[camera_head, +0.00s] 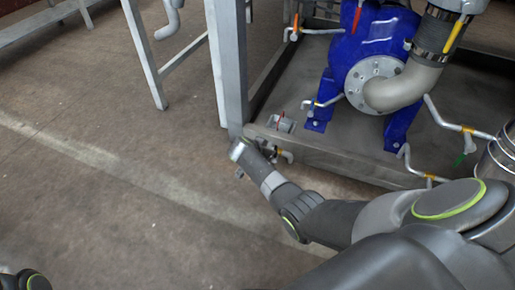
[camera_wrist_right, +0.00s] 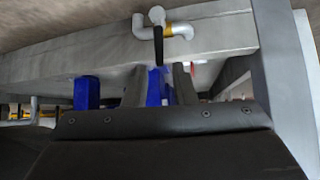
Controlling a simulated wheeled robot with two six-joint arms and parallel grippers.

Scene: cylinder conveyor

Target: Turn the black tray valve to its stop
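The black tray valve has a dark lever handle (camera_wrist_right: 158,45) on a pale bent pipe (camera_wrist_right: 178,30) with a yellow band, at the tray's edge in the right wrist view. In the head view the valve's pipe (camera_head: 286,155) shows at the tray's near left corner, partly hidden by my right arm. My right gripper (camera_wrist_right: 159,78) has its two grey fingers apart, with nothing between them but blue background. The handle appears just beyond the fingertips, roughly centred; contact cannot be told. In the head view my right gripper (camera_head: 240,160) is beside that corner. My left gripper is not in view.
A grey metal tray (camera_head: 340,178) holds a blue pump (camera_head: 375,40) with a large grey elbow pipe (camera_head: 405,88). A grey upright post (camera_head: 228,70) stands close to my right gripper. Other pipes with coloured handles surround the pump.

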